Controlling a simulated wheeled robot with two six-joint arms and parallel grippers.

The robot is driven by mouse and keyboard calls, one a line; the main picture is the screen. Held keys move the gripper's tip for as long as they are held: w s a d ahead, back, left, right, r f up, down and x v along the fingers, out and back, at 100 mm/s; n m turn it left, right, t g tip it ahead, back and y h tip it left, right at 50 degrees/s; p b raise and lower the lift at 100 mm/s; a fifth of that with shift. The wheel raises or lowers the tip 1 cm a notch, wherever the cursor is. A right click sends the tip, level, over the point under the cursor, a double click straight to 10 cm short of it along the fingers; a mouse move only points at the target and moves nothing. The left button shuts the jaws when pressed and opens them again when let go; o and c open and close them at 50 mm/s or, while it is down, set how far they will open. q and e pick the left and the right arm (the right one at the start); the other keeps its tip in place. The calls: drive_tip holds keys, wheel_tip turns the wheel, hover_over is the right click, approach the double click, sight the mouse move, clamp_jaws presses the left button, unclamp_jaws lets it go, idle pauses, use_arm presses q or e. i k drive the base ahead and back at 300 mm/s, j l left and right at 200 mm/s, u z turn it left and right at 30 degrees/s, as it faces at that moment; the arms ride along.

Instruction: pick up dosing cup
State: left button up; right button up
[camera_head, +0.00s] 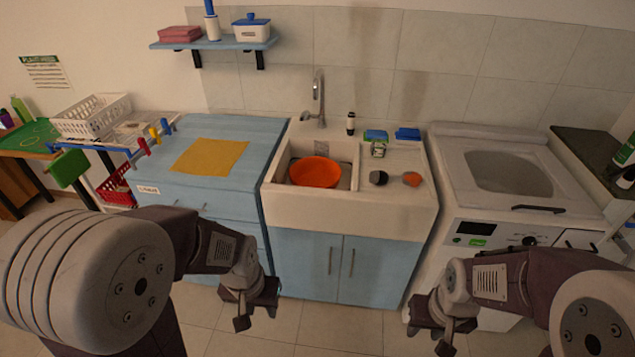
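I cannot make out a clear dosing cup. On the sink counter stand a small dark round thing (378,178), an orange-brown round thing (412,179) and a small jar with a pale label (378,150); they are too small to identify for certain. My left gripper (256,317) hangs in front of the blue cabinets, below and left of the sink, and looks open and empty. My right gripper (429,339) hangs in front of the washing machine's lower left, and also looks open and empty. Both are well short of the counter and touch nothing.
An orange bowl (315,172) sits in the sink basin, under the faucet (318,95). A yellow cloth (210,156) lies on the blue cabinet top. A washing machine (500,165) stands right.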

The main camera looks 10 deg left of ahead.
sight(378, 146)
drive_tip(key=i+l+u, duration=0.65)
drive_tip(key=u, duration=0.2)
drive_tip(key=i+l+u, duration=0.1)
drive_tip(key=l+u, duration=0.2)
drive_tip(key=l, duration=0.15)
drive_tip(key=i+l+u, duration=0.15)
drive_tip(key=l+u, duration=0.4)
drive_tip(key=l, duration=0.2)
